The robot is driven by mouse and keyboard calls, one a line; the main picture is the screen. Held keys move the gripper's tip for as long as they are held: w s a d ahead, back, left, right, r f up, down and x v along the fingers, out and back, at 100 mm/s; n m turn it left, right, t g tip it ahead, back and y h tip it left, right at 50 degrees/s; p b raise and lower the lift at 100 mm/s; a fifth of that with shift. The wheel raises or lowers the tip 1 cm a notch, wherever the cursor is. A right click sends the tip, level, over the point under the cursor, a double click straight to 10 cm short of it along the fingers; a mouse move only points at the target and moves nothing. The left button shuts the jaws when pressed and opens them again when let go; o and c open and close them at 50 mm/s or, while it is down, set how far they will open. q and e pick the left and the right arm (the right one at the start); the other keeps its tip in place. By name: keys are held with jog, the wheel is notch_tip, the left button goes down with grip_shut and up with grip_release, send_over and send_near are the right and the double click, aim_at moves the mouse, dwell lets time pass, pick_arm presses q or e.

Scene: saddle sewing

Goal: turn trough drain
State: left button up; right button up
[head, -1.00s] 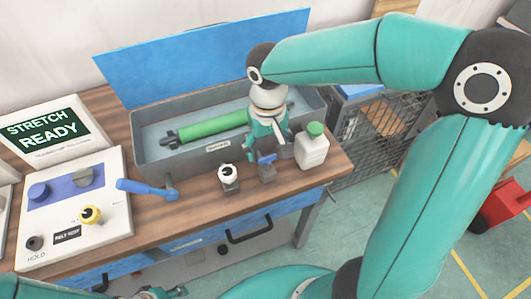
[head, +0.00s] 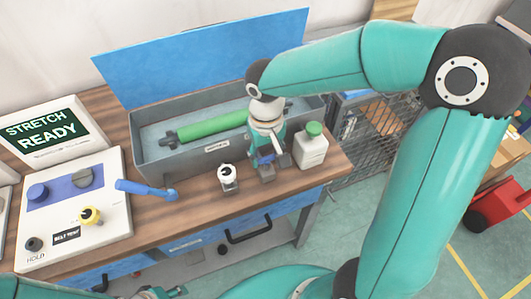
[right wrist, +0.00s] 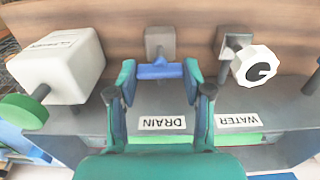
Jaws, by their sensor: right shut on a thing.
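The grey trough (head: 165,158) stands on the wooden bench with a green roller (head: 212,126) inside. The blue drain handle (right wrist: 158,71) sits on a grey block by the trough's front, opposite the DRAIN label (right wrist: 162,123). My right gripper (right wrist: 160,70) is shut on the drain handle, one finger at each end. In the head view, my right gripper (head: 268,158) reaches down over the trough's front wall and hides much of the handle. My left gripper (head: 162,292) shows only partly at the bottom edge; its jaws are unclear.
The white water knob (head: 228,174) stands close left of the drain. A white bottle with a green cap (head: 311,150) stands close right. A blue lever (head: 145,189) and a control panel (head: 72,212) are on the left. A screen (head: 48,133) reads STRETCH READY.

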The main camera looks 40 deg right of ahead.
jog(key=shift+n, duration=0.3)
jog(key=n, duration=0.8)
dwell(0.3)
dwell(0.3)
jog(key=shift+w, duration=0.1)
jog(key=o, duration=1.2)
jog(key=shift+c, duration=0.2)
